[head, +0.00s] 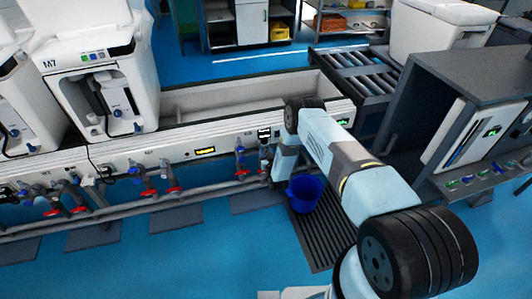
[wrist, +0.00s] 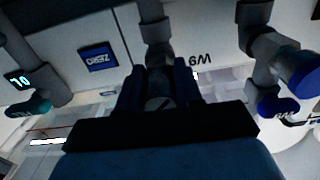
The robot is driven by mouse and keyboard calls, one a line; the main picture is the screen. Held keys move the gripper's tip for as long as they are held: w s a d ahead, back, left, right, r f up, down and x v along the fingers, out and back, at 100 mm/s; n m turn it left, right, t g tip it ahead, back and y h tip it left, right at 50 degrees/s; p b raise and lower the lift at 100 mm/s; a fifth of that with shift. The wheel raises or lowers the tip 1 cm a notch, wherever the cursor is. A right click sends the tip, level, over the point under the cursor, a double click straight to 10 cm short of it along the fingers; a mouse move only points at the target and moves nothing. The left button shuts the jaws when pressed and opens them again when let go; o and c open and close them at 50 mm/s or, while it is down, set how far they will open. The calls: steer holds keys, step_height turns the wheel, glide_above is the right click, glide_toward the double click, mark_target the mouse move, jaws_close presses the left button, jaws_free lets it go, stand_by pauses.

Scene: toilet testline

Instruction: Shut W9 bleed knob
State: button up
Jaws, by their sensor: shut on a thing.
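The W9 label (wrist: 201,60) reads upside down on the pale panel in the wrist view. Just beside it a grey fitting (wrist: 155,30) comes down between the dark blue fingers of my gripper (wrist: 160,88). The fingers are closed around a small grey round end with a slot, the bleed knob (wrist: 160,103), partly hidden by the fingers. The picture does not show clearly how far the knob is turned. In the head view my gripper (head: 277,184) is low at the front of the white bench, and the knob is hidden there by my arm.
A blue ZERO plate (wrist: 98,57), a lit display (wrist: 18,80) and a teal knob (wrist: 30,108) are on the left in the wrist view. A blue-handled valve (wrist: 280,106) is close on the right. A blue bucket (head: 306,194) stands on a floor grate (head: 318,238) beside my gripper.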

steer(key=m, duration=0.4)
steer(key=shift+s+f+m, duration=0.25)
steer(key=shift+f+m, duration=0.05)
steer(key=shift+a+m, duration=0.1)
steer(key=shift+m, duration=1.9)
steer(key=shift+s, duration=0.1)
steer(key=o, duration=0.7)
steer(key=shift+c, duration=0.2)
steer(key=o, duration=0.4)
steer(key=shift+w+r, duration=0.15)
steer(key=shift+w, duration=0.05)
steer(key=shift+c, duration=0.2)
steer(key=v, duration=1.3)
steer(key=shift+s, duration=0.35)
